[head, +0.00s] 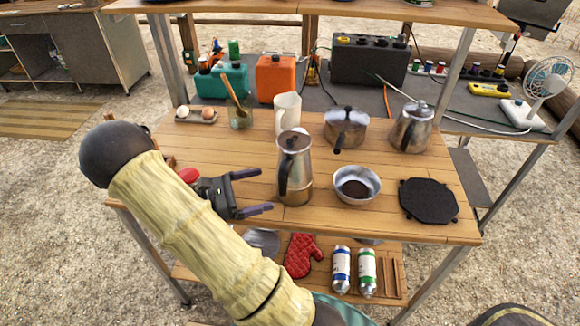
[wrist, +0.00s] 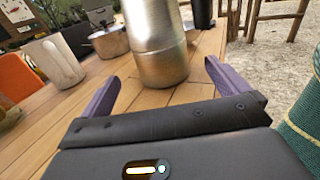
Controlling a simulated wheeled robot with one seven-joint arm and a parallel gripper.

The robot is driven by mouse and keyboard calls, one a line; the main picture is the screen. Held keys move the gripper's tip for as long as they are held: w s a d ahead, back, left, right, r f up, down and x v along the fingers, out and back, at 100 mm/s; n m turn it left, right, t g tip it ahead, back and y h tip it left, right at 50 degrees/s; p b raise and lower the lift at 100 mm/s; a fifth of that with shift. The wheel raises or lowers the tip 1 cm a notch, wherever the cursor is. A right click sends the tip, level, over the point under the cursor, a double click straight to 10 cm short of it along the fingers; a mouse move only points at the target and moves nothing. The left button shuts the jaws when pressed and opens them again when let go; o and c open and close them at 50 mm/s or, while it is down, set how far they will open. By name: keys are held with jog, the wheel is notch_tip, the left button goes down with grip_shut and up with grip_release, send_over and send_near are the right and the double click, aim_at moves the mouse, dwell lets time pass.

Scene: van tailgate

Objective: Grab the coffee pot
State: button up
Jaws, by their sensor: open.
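A tall metal coffee pot (head: 297,160) with a dark lid knob and black handle stands upright on the wooden table. Its lower body fills the upper middle of the wrist view (wrist: 157,45); its top is cut off there. My gripper (head: 264,190) is left of the pot, low over the table's front part, open and empty. In the wrist view its two purple fingers (wrist: 160,74) are spread, and the pot's base appears between and just beyond their tips. Contact is not visible. A second, shorter metal pot (head: 411,130) with a spout stands at the back right.
A metal bowl (head: 357,186) with dark contents is close right of the tall pot. A white pitcher (head: 287,112) and a lidded saucepan (head: 345,128) stand behind it. A black trivet (head: 428,200) lies at right. A lower shelf holds a red mitt (head: 301,256) and bottles.

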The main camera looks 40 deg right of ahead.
aim_at(292, 180)
jog(key=shift+x, duration=2.15)
jog(key=shift+d, duration=0.15)
jog(key=x, duration=0.5)
jog(key=shift+r+b, duration=0.2)
jog(key=shift+b, duration=0.15)
jog(key=c, duration=1.2)
notch_tip(292, 180, up, 10)
jog(key=shift+r+p, duration=0.1)
jog(key=shift+p, duration=1)
